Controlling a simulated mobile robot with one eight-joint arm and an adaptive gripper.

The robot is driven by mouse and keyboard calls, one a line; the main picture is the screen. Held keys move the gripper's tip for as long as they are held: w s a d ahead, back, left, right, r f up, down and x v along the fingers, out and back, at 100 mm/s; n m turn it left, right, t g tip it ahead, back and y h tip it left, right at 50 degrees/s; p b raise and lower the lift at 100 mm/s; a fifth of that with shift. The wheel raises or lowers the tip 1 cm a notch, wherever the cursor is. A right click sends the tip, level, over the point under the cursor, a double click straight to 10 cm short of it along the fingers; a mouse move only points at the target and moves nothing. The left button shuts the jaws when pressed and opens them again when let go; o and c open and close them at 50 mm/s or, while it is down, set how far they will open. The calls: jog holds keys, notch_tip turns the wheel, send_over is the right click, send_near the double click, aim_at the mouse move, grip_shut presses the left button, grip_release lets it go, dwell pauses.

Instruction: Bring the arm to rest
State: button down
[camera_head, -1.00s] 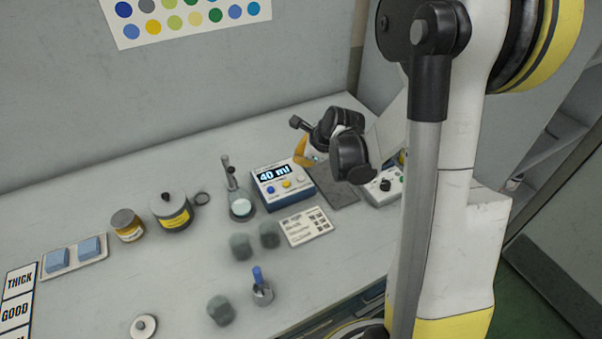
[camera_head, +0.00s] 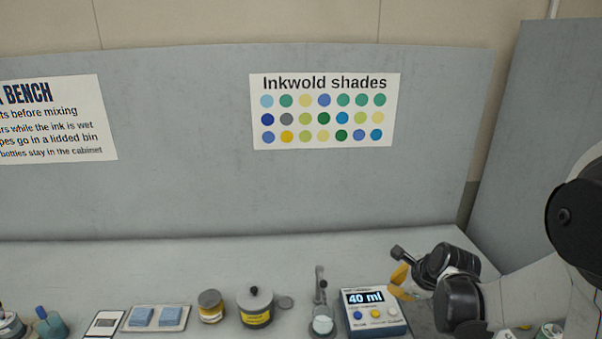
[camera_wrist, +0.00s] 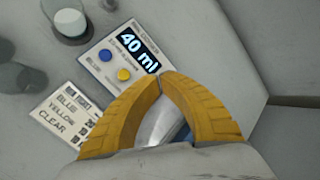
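My gripper (camera_head: 402,282) hangs over the bench at the right of the head view, just above and behind the blue and white dispenser (camera_head: 374,318), whose display reads "40 ml". In the wrist view my gripper's two yellow fingers (camera_wrist: 160,76) curve together and meet at their tips. I see nothing held at the tips. The dispenser (camera_wrist: 120,58) lies beyond the fingers there, partly hidden by them. My arm reaches in from the right.
The bench (camera_head: 200,270) carries a glass on a stand (camera_head: 322,322), a lidded pot (camera_head: 255,308), a jar (camera_head: 211,307), and a tray of blue pads (camera_head: 157,329). A printed card (camera_wrist: 68,108) lies beside the dispenser. A shade chart (camera_head: 325,112) hangs on the back panel.

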jog(key=s+a+r+n, duration=0.3)
jog(key=s+r+n, duration=0.1)
jog(key=s+n, duration=0.3)
jog(key=s+a+r+n, duration=0.4)
jog(key=s+n, duration=0.4)
jog(key=s+a+r+n+h, duration=0.1)
jog(key=s+a+r+n, duration=0.3)
jog(key=s+n, duration=0.3)
jog(key=shift+s+r+n, duration=0.15)
jog(key=shift+r+n, duration=0.1)
jog(key=shift+n, duration=0.55)
dwell(0.5)
